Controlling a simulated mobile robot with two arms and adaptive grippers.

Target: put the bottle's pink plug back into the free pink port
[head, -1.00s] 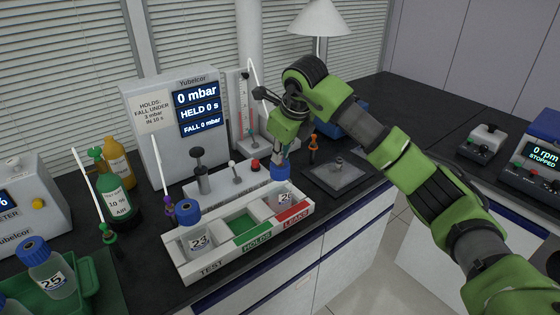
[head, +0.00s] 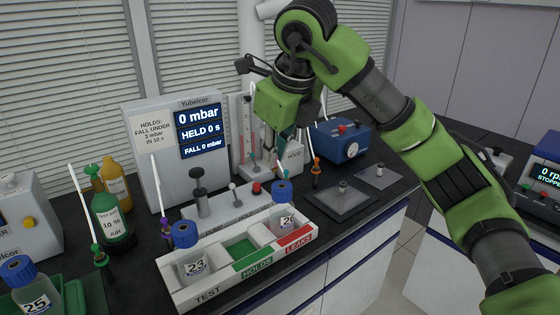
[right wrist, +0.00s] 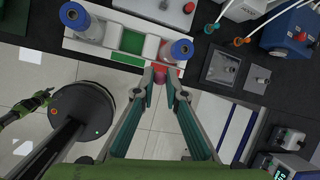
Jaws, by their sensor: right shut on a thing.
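My right gripper (head: 284,146) is above and behind the bottle rack in the head view. In the right wrist view its fingertips (right wrist: 166,77) are close together in front of the red LEAKS label, shut on a small pinkish-red piece that I take for the pink plug; it hardly stands out from the label. Bottle 26 (head: 285,218), blue-capped, stands upright in the rack's LEAKS end; its cap (right wrist: 182,49) is just beyond the fingertips. I cannot make out a free pink port. A green and black part at the wrist view's left edge is probably my left gripper (right wrist: 42,98).
Bottle 23 (head: 190,262) stands in the TEST slot of the white rack (head: 222,285); the green HOLDS slot (head: 240,247) is empty. Hoses with purple (head: 166,228) and orange (head: 316,166) connectors stand behind. A blue gauge box (head: 342,142) is behind right.

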